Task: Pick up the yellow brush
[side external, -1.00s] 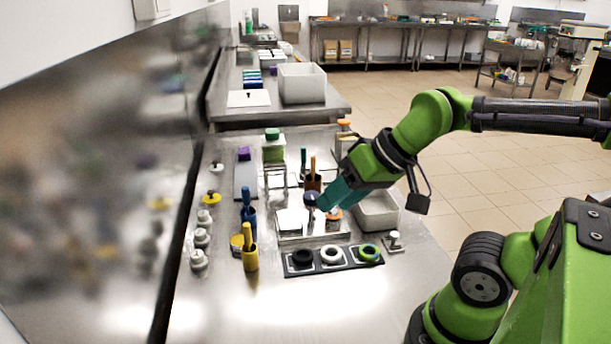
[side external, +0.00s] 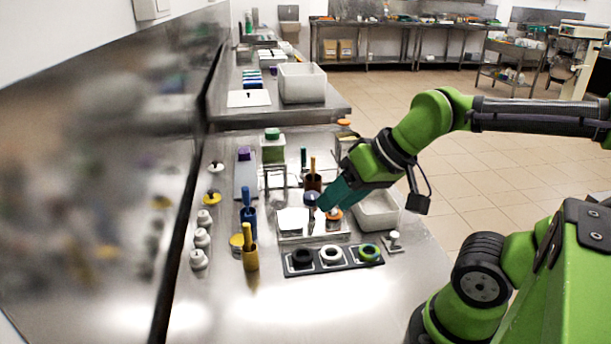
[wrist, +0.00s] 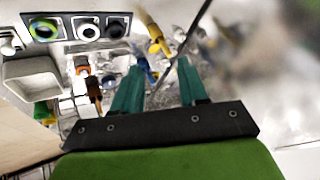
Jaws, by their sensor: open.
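The yellow brush (side external: 250,252) stands upright on the steel table, handle up, in front of the blue brush (side external: 248,213). In the wrist view the yellow brush (wrist: 155,36) shows beyond the fingertips, near the top middle. My gripper (side external: 324,204) is above the table, up and to the right of the yellow brush in the side view, and apart from it. In the wrist view my gripper (wrist: 160,68) has its two teal fingers spread. The blue brush (wrist: 147,70) shows partly between them, close to the left finger. Nothing is held.
A brown brush (side external: 313,180) stands behind my gripper. A dark strip (side external: 334,262) with three rings lies to the right of the yellow brush. Several white knobbed pieces (side external: 201,238) line the left edge. A white bin (side external: 376,212) stands at right.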

